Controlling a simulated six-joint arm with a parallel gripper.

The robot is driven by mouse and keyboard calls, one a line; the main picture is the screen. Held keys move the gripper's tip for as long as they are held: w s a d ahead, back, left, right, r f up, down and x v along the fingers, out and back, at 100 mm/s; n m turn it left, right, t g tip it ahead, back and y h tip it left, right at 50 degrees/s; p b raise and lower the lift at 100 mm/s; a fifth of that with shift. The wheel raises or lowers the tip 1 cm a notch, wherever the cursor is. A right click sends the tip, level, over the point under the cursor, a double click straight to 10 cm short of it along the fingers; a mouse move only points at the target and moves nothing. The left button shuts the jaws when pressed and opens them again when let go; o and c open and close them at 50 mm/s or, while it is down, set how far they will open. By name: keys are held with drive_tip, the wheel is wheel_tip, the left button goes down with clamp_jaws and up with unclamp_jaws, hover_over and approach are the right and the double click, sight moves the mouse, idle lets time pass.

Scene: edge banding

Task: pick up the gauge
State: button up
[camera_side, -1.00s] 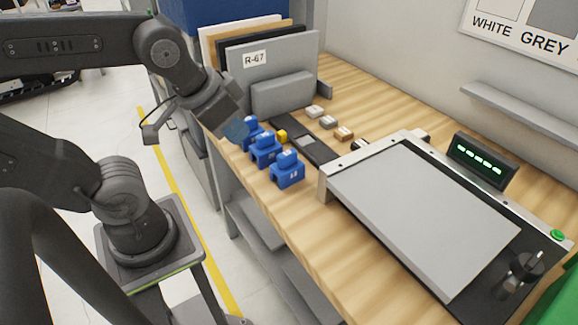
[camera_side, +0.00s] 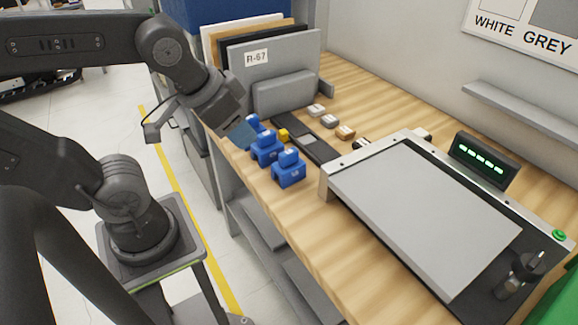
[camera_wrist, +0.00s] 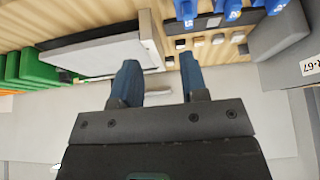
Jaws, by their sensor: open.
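My gripper (camera_side: 240,135) is at the left edge of the bench in the side view, beside the rearmost of the blue blocks (camera_side: 288,169). In the wrist view its two blue fingers (camera_wrist: 158,68) are spread with nothing between them. No part is clearly marked as the gauge. A small yellow piece (camera_side: 283,134) sits by the blue blocks, and a dark upright device (camera_side: 522,270) stands at the near right end of the machine bed; I cannot tell whether either is the gauge.
A grey panel (camera_side: 425,215) lies on the machine bed, with a lit green display (camera_side: 482,160) behind it. Upright boards labelled R-67 (camera_side: 275,60) stand at the back left. Small white, grey and tan pieces (camera_side: 330,121) lie on the wooden bench.

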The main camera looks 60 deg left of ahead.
drive_tip(key=o, duration=1.1)
drive_tip(key=m+g, duration=0.6)
drive_tip(key=m, duration=1.1)
hover_over(289, 163)
drive_tip(key=a, duration=0.1)
wheel_tip(289, 163, down, 4)
drive_tip(key=f, duration=1.3)
drive_tip(key=shift+w+f, duration=0.25)
drive_tip(key=shift+w, duration=0.05)
